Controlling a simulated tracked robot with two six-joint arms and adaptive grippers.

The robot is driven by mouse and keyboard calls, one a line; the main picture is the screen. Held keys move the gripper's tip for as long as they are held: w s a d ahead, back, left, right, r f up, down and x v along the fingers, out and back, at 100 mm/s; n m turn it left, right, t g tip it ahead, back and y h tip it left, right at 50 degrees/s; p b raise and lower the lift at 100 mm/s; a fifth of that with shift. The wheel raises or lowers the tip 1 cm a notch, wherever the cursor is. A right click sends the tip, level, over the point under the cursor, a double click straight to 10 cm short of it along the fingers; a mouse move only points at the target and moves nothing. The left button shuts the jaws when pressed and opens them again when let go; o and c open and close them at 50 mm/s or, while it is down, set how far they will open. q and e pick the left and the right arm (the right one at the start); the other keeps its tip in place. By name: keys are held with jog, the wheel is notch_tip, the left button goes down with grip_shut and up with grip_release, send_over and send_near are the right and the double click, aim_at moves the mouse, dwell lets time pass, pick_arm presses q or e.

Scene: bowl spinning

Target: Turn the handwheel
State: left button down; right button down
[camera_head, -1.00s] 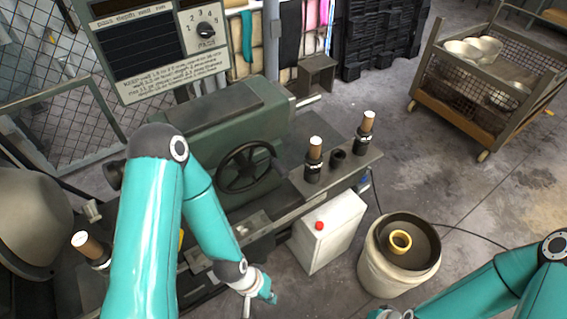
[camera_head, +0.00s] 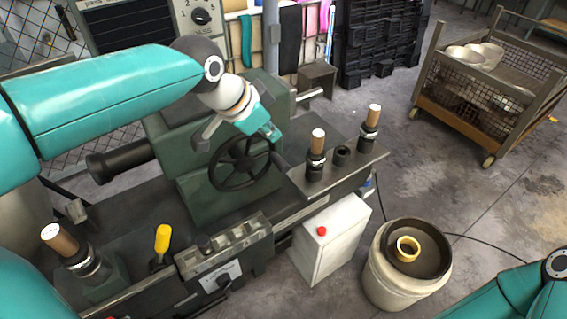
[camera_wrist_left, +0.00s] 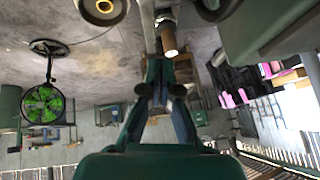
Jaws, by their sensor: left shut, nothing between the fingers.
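The dark handwheel (camera_head: 225,180) is a spoked ring on the front of the green machine's headstock in the head view. My left gripper (camera_head: 273,133) is at the wheel's upper right edge, overlapping the rim in the picture; I cannot tell whether it touches. In the left wrist view the fingers (camera_wrist_left: 161,92) are together with nothing between them. My right arm enters at the lower right of the head view, and its gripper is outside the frame.
Upright tools with wooden handles (camera_head: 318,140) stand right of the wheel. A yellow-handled lever (camera_head: 162,240) is at the lower left. A white box with a red button (camera_head: 322,231) and a bucket (camera_head: 385,287) stand in front. A wire cart (camera_head: 470,97) is at the right.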

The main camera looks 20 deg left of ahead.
pick_arm(q)
send_over(282, 168)
jog(key=d, duration=0.1)
notch_tip(282, 168, down, 8)
jog(key=f, duration=0.1)
jog(key=f+p, duration=0.1)
jog(key=shift+w+a+f, duration=0.1)
jog(key=shift+a+f, duration=0.15)
jog(key=shift+f, duration=0.1)
jog(key=shift+a+f, duration=0.15)
jog(key=shift+f, duration=0.45)
jog(key=shift+a, duration=0.1)
